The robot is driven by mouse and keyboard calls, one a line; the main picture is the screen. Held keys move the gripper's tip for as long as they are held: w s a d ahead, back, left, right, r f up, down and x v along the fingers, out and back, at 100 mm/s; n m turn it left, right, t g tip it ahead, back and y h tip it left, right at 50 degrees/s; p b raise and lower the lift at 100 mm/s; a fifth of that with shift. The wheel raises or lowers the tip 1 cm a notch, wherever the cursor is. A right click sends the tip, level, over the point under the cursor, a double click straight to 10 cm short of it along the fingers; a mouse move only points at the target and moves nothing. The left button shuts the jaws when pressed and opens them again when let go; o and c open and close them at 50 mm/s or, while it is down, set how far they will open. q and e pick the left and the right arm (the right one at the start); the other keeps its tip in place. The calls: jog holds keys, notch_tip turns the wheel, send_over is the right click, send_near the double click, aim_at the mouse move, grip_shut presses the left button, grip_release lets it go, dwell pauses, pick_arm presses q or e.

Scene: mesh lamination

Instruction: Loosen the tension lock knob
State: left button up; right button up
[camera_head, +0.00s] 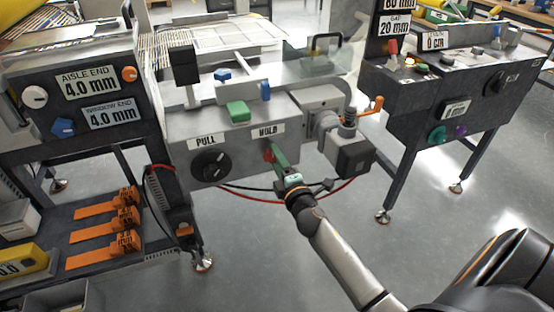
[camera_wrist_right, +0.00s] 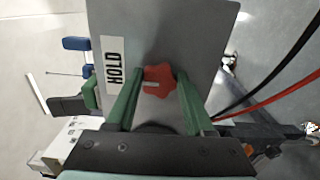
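The tension lock knob, a red star-shaped knob (camera_wrist_right: 158,81), sits on the grey panel beside the HOLD label (camera_wrist_right: 114,65). In the head view the knob (camera_head: 268,155) shows only partly, below the HOLD label (camera_head: 268,131). My right gripper (camera_head: 276,153) reaches up to it with green fingers. In the right wrist view the fingers (camera_wrist_right: 160,75) stand apart, one on each side of the knob, with narrow gaps visible. Whether the tips reach over its rim is hard to tell. My left gripper is not in view.
A black PULL dial (camera_head: 209,164) is left of the knob. An orange-handled crank (camera_head: 371,106) and a dark box (camera_head: 350,157) stand close on the right. Red and black cables (camera_head: 250,190) hang below the panel. The floor (camera_head: 270,250) in front is clear.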

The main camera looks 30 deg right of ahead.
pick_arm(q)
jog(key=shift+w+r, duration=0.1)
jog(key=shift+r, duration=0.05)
pick_arm(e)
jog(key=o, duration=0.4)
jog(key=shift+o, duration=0.2)
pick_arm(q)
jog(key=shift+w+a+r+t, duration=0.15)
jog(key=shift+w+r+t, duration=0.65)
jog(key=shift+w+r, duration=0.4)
pick_arm(e)
jog(key=v, duration=1.2)
jog(key=shift+s, duration=0.25)
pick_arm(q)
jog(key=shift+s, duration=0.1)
pick_arm(e)
jog(key=shift+a+r, duration=0.1)
